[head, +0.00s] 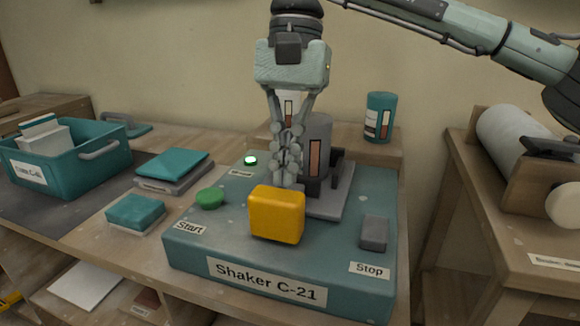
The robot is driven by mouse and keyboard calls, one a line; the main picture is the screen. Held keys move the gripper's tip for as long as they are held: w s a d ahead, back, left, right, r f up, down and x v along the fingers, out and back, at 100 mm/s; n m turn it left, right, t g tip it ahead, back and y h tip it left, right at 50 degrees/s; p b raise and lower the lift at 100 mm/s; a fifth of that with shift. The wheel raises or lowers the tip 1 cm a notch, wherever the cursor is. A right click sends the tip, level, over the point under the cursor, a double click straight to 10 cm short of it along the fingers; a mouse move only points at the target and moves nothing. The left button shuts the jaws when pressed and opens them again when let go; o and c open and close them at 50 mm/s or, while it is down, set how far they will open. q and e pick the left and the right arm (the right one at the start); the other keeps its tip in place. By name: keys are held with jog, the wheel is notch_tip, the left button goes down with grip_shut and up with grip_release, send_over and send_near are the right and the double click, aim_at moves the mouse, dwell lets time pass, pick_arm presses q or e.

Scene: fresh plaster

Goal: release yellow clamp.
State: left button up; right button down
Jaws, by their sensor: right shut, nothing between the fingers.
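The yellow clamp (277,215) is a chunky block with rounded edges at the front of the teal shaker (205,245), labelled "Shaker C-21". My right gripper (286,180) points straight down, shut with nothing between its fingers. Its fingertips are right at the clamp's top rear edge; I cannot tell whether they touch it. A grey cylinder (318,150) with a brown label stands in a dark holder on the shaker's grey plate (335,207), just right of the fingers. The fingers hide part of the holder. My left gripper is out of view.
The shaker carries a green Start button (210,198), a lit green lamp (250,160) and a grey Stop button (373,232). A teal bottle (379,117) stands behind. A teal crate (65,160) and teal pads (172,165) lie left.

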jog(key=v, duration=1.1)
jog(key=shift+d+f, duration=0.1)
jog(key=shift+f, duration=0.05)
